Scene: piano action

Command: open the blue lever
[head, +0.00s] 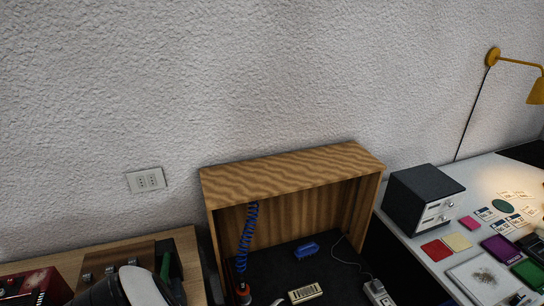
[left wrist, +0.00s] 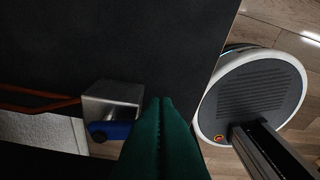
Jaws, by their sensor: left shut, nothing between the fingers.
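In the left wrist view my left gripper (left wrist: 162,108) shows as dark green fingers, closed together with nothing between them. Just left of the fingertips is a metal block (left wrist: 112,96) with a blue part (left wrist: 118,130) on its lower side, which looks like the blue lever. A dark round spot sits on the blue part. The fingers are close beside the block; I cannot tell whether they touch it. In the head view my left arm shows at the bottom left and hides part of the bench there. My right gripper is in neither view.
A wooden box (head: 292,172) with an open front holds a coiled blue cord (head: 247,236) and a small blue object (head: 306,250). A table (head: 398,232) at right carries a dark device (head: 424,196) and coloured cards. A brown-orange rod (left wrist: 40,101) runs left of the block.

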